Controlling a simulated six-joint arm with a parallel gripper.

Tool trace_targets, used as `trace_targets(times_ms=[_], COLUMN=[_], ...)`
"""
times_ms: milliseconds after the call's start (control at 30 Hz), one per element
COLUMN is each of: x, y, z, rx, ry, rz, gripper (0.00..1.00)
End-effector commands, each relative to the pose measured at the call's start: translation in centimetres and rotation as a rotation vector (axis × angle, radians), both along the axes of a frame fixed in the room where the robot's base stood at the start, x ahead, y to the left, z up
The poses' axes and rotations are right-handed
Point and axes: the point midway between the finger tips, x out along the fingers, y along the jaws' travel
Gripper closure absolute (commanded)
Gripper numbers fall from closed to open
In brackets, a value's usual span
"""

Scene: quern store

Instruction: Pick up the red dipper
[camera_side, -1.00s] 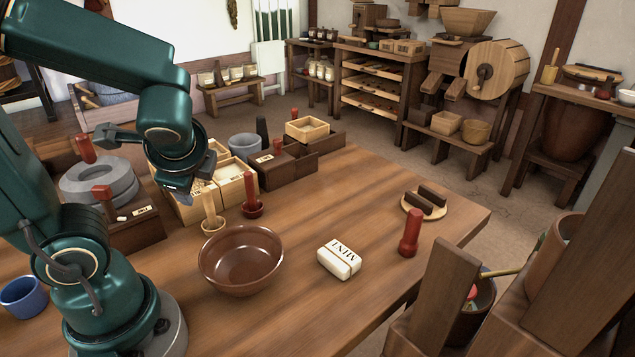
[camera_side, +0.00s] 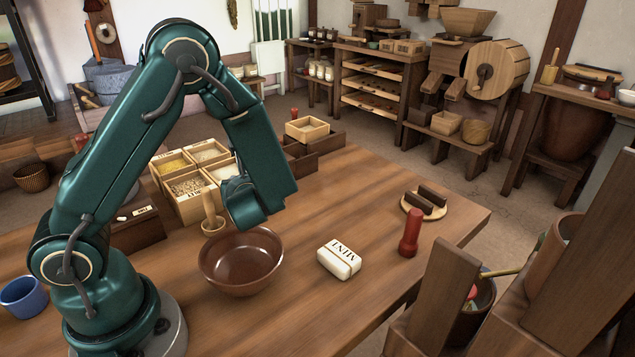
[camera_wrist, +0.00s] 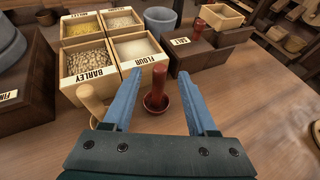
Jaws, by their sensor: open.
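The red dipper (camera_wrist: 158,84) stands upright in the wrist view, its round cup on the table and its handle pointing up. In the side view it is hidden behind my arm. My gripper (camera_wrist: 156,76) is open, with one blue-grey finger on each side of the dipper in the picture. The dipper appears between and a little beyond the fingers; I cannot tell whether the handle is inside the jaws. Nothing is held.
A pale wooden dipper (camera_wrist: 92,102) stands just left of my left finger. Grain boxes (camera_wrist: 88,64) and a flour box (camera_wrist: 138,50) are close behind. A brown bowl (camera_side: 241,262), white packet (camera_side: 338,260) and red peg-like object (camera_side: 410,234) are on the table; its right part is mostly clear.

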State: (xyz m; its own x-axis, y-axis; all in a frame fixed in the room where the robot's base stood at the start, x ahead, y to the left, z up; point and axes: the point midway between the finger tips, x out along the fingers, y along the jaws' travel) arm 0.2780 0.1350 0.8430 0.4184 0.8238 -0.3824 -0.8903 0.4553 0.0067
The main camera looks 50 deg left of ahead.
Motion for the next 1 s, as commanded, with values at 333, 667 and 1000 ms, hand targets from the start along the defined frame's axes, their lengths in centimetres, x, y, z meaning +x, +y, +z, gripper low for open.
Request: trace_targets(times_ms=[333,667,1000], x=[1.2,1.2,1.2], y=[2.4,2.5,2.5], z=[-1.1,-1.1,-1.1], rx=[-0.001,-0.002,-0.001], ry=[-0.001,-0.001,-0.001], rz=[0.003,0.002,0.002], gripper=[0.42,0.76,1.0])
